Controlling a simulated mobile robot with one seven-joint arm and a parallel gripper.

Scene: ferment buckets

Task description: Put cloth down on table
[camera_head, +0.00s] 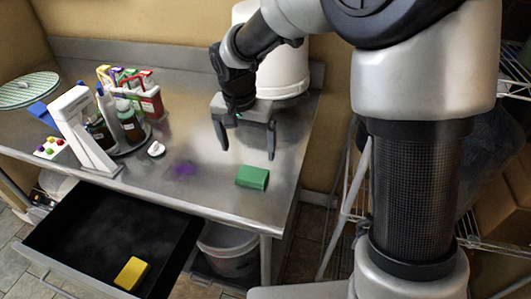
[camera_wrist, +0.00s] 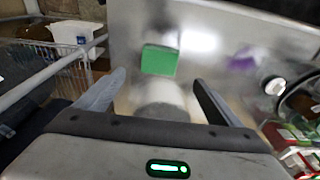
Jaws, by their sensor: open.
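A green block-shaped piece (camera_head: 252,177), which looks like the folded cloth, lies flat on the metal table (camera_head: 210,190) near its front right edge. It also shows in the wrist view (camera_wrist: 159,60), just beyond and between the fingertips. My gripper (camera_head: 247,151) is open and empty, pointing down above the table, a little behind the green piece and apart from it. The two spread fingers also show in the wrist view (camera_wrist: 158,80). A yellow block (camera_head: 131,273), perhaps a sponge, lies in the open black drawer (camera_head: 90,240).
A purple smudge (camera_head: 183,169) marks the tabletop left of the green piece. A white bucket (camera_head: 284,72) stands behind my gripper. Bottles and boxes on a round tray (camera_head: 138,143), and a white stand (camera_head: 80,128), crowd the left. The drawer juts out in front.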

